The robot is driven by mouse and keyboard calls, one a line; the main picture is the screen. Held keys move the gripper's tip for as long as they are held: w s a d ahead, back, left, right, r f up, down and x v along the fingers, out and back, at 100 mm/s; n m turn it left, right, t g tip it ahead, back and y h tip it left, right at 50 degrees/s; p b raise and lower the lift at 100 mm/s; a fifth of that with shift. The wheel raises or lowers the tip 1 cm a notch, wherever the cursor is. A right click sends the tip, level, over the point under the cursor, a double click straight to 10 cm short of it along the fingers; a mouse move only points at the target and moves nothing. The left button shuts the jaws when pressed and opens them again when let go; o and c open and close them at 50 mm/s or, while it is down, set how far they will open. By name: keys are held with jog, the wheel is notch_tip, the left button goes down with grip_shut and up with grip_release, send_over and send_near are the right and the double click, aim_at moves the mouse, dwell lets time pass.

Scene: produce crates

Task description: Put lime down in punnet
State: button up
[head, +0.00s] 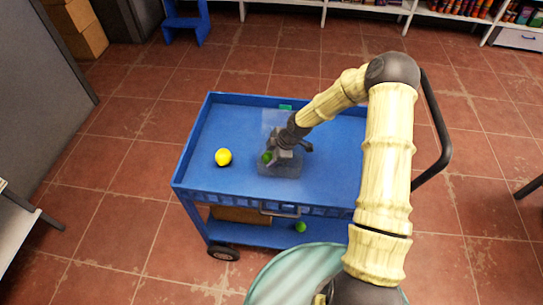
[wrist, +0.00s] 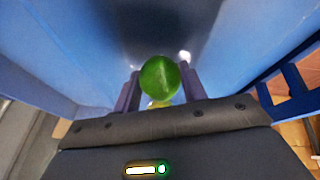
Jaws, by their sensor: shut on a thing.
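My gripper (head: 272,156) is shut on a green lime (head: 267,158) over the top of the blue cart. The lime also shows in the wrist view (wrist: 160,77), held between my two dark fingers. A clear, see-through punnet (head: 282,171) sits on the cart top under my gripper. The lime is over or within the punnet's left part; I cannot tell its exact height. The gripper hides part of the punnet.
A yellow lemon (head: 223,157) lies on the blue cart (head: 204,192), left of the punnet. A small green item (head: 285,107) is at the cart's back edge. Another green round thing (head: 300,227) is on the lower shelf. The cart top has a raised rim.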

jog(key=shift+f+b, duration=0.35)
jog(key=shift+f, duration=0.25)
dwell(0.4)
jog(key=o, duration=1.1)
jog(key=shift+c, duration=0.2)
jog(key=shift+c, duration=1.2)
jog(key=shift+r, duration=0.1)
jog(key=shift+r+p, duration=3.9)
jog(key=shift+r, duration=0.8)
